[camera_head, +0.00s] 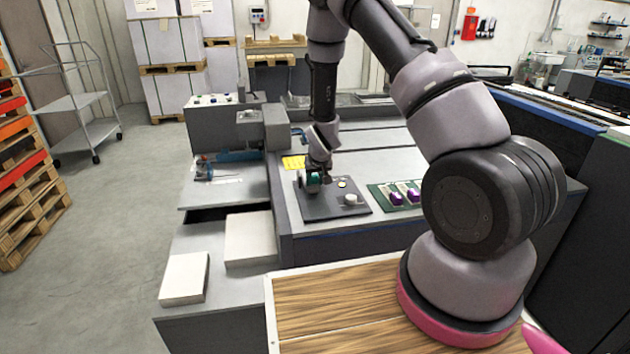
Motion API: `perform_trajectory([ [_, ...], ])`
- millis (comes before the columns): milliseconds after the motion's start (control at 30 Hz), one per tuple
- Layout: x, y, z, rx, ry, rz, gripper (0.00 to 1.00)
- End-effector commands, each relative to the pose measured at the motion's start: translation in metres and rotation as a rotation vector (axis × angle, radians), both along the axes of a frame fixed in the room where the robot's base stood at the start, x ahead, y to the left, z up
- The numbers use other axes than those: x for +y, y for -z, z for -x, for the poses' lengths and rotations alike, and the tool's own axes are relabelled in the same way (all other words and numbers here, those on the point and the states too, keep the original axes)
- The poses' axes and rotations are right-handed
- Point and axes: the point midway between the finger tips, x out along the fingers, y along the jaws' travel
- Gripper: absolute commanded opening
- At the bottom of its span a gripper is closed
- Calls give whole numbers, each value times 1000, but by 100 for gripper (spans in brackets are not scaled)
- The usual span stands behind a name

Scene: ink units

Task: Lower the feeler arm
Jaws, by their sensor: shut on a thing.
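My gripper (320,174) is small in view and points down over a dark grey plate (322,212) on the machine's grey top. It is shut on a small teal round part (312,182) at the plate's back left. I cannot tell whether this part belongs to the feeler arm, as the gripper hides some of it. A yellow round spot (342,184) and a white knob (350,199) are on the plate to the right of the gripper.
A green board (378,196) with purple-and-white pieces lies right of the plate. Paper stacks (250,238) stand on the left step. A grey machine head (277,127) rises behind left. A wooden top (340,300) is in front.

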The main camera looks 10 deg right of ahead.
Motion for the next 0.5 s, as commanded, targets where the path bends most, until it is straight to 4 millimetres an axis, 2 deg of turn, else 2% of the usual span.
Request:
perform_trajectory([
  [33, 0, 7, 8, 22, 1, 2, 0],
  [67, 0, 7, 8, 22, 1, 2, 0],
  [100, 0, 7, 8, 22, 1, 2, 55],
  [133, 0, 6, 8, 20, 1, 2, 66],
  [167, 0, 6, 7, 19, 1, 2, 70],
  [500, 0, 0, 4, 8, 0, 1, 70],
])
